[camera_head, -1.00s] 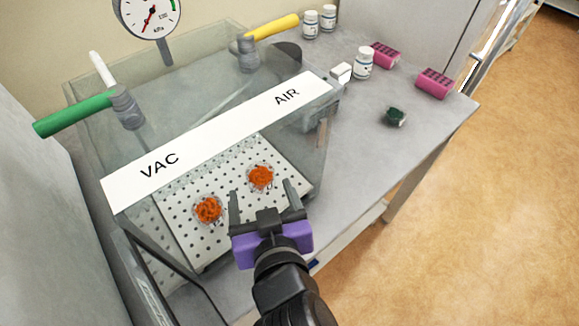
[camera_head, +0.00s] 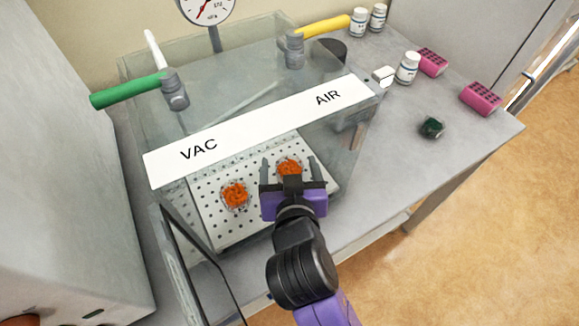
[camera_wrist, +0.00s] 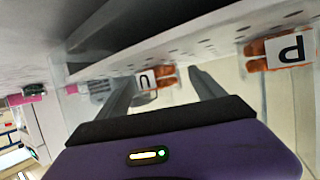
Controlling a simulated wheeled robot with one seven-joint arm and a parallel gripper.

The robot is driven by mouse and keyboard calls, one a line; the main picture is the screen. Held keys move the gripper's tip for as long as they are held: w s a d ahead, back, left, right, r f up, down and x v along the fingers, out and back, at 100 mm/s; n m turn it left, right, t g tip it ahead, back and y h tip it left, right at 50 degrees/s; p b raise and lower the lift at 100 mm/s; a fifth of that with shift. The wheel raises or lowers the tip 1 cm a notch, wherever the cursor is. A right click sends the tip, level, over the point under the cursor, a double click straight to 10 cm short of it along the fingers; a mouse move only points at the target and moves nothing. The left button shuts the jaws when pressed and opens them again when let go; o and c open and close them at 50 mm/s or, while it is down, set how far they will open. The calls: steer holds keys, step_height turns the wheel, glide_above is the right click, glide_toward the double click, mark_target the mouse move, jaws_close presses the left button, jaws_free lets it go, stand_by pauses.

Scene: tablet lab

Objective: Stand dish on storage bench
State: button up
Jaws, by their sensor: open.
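Two clear dishes with orange contents stand on a white perforated shelf (camera_head: 222,222) inside a clear chamber (camera_head: 352,150). The left dish (camera_head: 235,195) is clear of my gripper. The right dish (camera_head: 289,166) shows between the fingertips of my gripper (camera_head: 290,173), which is open and reaches in at the chamber's front. In the wrist view, a dish labelled with a U-like letter (camera_wrist: 156,77) shows between the fingers, beyond the tips. I cannot tell whether the fingers touch a dish.
A white VAC/AIR strip (camera_head: 255,128) crosses the chamber's upper front edge. An open door (camera_head: 190,262) stands front left. The grey bench (camera_head: 385,165) right of the chamber holds a dark green item (camera_head: 432,127), pink racks (camera_head: 481,98) and white bottles (camera_head: 407,68), with bare surface nearer.

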steer(key=c, duration=1.6)
